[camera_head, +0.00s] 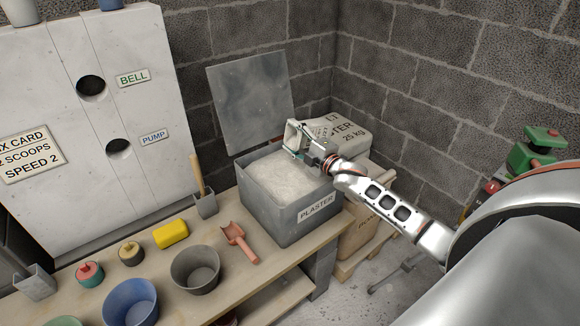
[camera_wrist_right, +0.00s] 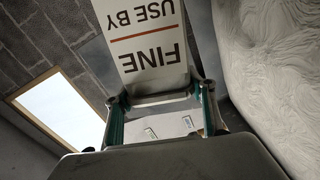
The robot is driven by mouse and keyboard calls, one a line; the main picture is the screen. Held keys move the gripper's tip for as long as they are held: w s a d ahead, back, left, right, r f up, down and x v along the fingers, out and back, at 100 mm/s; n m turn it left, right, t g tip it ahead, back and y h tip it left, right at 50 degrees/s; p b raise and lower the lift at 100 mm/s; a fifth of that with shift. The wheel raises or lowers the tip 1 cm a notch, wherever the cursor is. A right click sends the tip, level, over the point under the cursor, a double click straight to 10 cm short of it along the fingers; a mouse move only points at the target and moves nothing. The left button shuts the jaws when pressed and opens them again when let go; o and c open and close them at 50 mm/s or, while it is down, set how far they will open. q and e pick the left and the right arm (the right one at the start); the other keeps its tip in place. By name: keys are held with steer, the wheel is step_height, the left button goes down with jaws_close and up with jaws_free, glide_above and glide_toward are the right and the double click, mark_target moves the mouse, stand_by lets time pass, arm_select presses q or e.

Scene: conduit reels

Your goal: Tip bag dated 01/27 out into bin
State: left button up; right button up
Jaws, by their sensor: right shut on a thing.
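My right gripper (camera_head: 308,150) is above the open grey bin (camera_head: 312,215) labelled PLASTER, shut on a pale piece (camera_wrist_right: 150,75) printed FINE and USE BY. The print is upside down in the right wrist view and no date shows. My left gripper is not in view.
The bin's grey lid (camera_head: 250,100) stands open behind it. A brown bag (camera_head: 362,228) sits below the pale one. The bench holds a red scoop (camera_head: 240,243), a yellow sponge-like block (camera_head: 171,234), a grey bowl (camera_head: 195,271) and a blue bowl (camera_head: 130,303). Block walls close the back.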

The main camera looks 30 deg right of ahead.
steer(key=shift+a+f+n+b, duration=0.5)
steer(key=shift+f+n+b, duration=0.2)
steer(key=shift+n, duration=0.5)
